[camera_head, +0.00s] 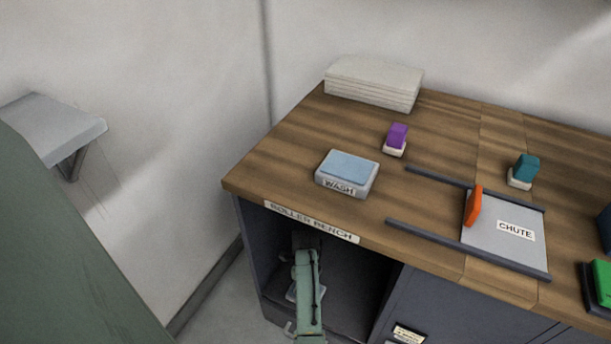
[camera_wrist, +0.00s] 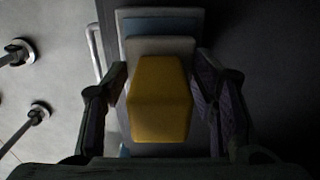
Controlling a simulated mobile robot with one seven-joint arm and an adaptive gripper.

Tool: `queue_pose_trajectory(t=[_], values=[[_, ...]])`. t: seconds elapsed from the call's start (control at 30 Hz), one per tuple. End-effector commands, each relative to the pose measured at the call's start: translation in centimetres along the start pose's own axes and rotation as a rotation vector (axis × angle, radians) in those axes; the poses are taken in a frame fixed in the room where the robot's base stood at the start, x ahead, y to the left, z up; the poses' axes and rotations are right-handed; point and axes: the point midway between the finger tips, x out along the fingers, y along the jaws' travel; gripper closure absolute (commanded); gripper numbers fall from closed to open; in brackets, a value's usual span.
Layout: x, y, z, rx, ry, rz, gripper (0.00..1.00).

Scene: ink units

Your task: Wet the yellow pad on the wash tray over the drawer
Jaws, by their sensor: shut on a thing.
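The yellow pad (camera_wrist: 160,98) is between the fingers of my gripper (camera_wrist: 161,85) in the wrist view. It is a yellow block with a pale base showing at its far end. Beyond it is a grey-rimmed tray (camera_wrist: 128,17) with a blue surface, partly hidden by the pad. I cannot tell whether the base touches the blue surface. In the head view my arm reaches into the dark open bay under the bench, and the pad is not clearly visible there. Another tray (camera_head: 345,186), labelled WASH with a blue top, stands on the bench.
The wooden bench top (camera_head: 290,160) bears a purple block (camera_head: 397,135), a teal block (camera_head: 527,167), a stack of pale sheets (camera_head: 372,82) and a CHUTE plate (camera_head: 510,250) between dark rails, with an orange piece (camera_head: 473,206). The bay (camera_head: 345,275) has dark side walls close around my arm.

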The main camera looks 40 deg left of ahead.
Motion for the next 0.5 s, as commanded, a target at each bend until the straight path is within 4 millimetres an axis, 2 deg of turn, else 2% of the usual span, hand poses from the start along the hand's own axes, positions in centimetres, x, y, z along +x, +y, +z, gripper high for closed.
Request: queue_pose_trajectory(t=[0.5], values=[[0.65, -0.02, 0.01, 0.0, 0.0, 0.0, 0.69]])
